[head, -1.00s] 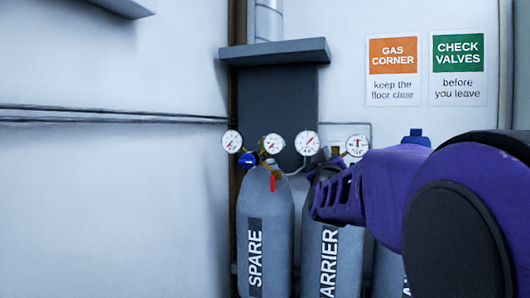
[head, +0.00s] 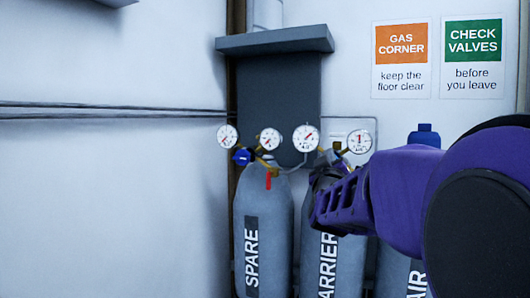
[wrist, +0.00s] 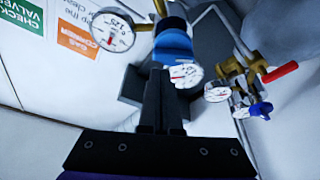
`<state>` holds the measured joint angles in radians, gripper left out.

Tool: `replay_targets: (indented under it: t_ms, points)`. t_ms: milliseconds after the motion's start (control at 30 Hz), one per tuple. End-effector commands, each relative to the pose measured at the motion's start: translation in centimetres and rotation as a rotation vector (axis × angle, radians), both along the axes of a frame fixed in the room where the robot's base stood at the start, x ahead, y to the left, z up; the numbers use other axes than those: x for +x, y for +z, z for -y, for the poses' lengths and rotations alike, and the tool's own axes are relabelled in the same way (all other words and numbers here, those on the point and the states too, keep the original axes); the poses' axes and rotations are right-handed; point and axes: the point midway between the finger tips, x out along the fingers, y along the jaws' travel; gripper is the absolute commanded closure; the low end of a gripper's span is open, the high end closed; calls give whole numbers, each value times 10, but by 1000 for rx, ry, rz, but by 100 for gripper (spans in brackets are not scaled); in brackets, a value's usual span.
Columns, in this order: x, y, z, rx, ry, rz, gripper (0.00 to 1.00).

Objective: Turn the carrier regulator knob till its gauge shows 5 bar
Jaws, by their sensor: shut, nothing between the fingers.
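The carrier cylinder (head: 322,255) stands in the middle of the head view, its top hidden behind my arm. Its two white gauges (head: 306,138) (head: 359,141) show above; the needle readings are too small to tell. In the wrist view a blue knob (wrist: 172,45) is just beyond my gripper (wrist: 166,73), with one gauge (wrist: 112,32) to its left and another (wrist: 185,73) beside the fingertips. The fingers are together and empty, close to the knob; I cannot tell whether they touch it. The knob is hidden in the head view.
The spare cylinder (head: 263,215) stands to the left, with its own gauges, a blue knob (head: 242,157) and a red lever (head: 268,180). An air cylinder (head: 400,268) stands to the right, partly behind my arm. A grey shelf (head: 275,41) juts out above.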

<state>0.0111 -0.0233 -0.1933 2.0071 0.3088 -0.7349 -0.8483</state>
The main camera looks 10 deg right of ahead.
Motion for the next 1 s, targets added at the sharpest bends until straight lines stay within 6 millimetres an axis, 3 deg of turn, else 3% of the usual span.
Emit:
replay_targets:
  t_ms: [1000]
  points:
    - [1,-10,0,52,-1,36,100]
